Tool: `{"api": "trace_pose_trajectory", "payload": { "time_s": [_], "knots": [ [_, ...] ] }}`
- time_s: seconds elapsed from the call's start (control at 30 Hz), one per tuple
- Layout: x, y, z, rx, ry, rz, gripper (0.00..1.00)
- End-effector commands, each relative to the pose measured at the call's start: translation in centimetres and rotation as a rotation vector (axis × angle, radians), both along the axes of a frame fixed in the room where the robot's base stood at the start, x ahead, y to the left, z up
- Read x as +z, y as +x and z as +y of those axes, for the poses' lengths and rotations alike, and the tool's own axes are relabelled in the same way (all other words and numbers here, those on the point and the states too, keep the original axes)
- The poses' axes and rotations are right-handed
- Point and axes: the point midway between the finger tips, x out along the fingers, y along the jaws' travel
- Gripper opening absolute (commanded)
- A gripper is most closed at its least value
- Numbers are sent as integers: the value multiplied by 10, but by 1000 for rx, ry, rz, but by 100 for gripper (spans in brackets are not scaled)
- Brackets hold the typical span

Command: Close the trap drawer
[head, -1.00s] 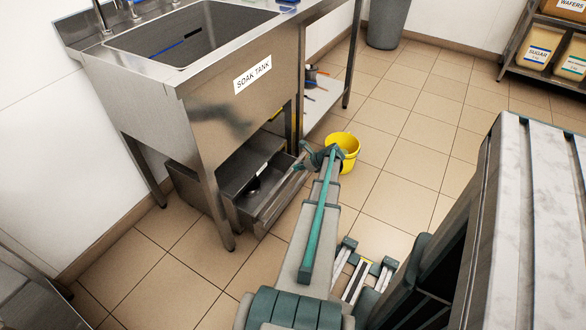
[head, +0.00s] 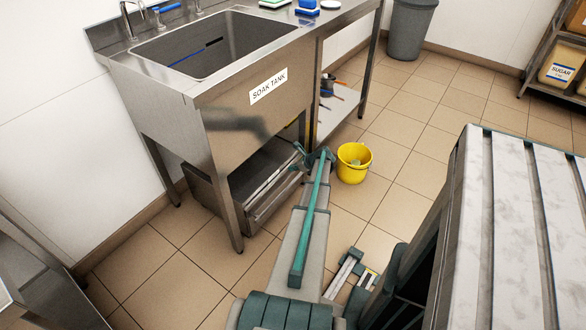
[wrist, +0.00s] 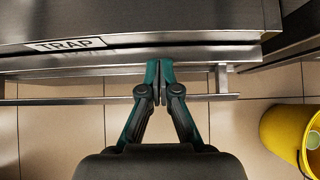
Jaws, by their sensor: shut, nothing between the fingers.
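The steel trap drawer (head: 277,203) sits low under the soak tank and stands partly out, with a strip of its inside showing. In the wrist view a front panel with a TRAP label (wrist: 70,44) spans the top, and the bar handle (wrist: 60,101) runs across below it. My gripper (wrist: 159,72) is shut and empty, its fingertips at the drawer front near the right end of the handle; I cannot tell for sure whether they touch. In the head view my gripper (head: 301,155) is at the drawer's right end, partly hidden by my arm.
A yellow bucket (head: 354,164) stands on the floor just right of my gripper. A low shelf (head: 337,112) is behind. Tiled floor is clear in front of the drawer.

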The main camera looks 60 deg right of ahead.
Motion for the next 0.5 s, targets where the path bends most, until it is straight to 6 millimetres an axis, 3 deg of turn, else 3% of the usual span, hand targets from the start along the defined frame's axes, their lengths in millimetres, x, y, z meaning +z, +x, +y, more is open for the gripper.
{"api": "trace_pose_trajectory", "payload": {
  "time_s": [0.27, 0.47, 0.5],
  "knots": [
    [1, -7, 3, 1, 0, -1, 0],
    [3, -32, 14, 12, 2, 0, 0],
    [10, -38, 15, 12, -1, -1, 0]
  ]
}}
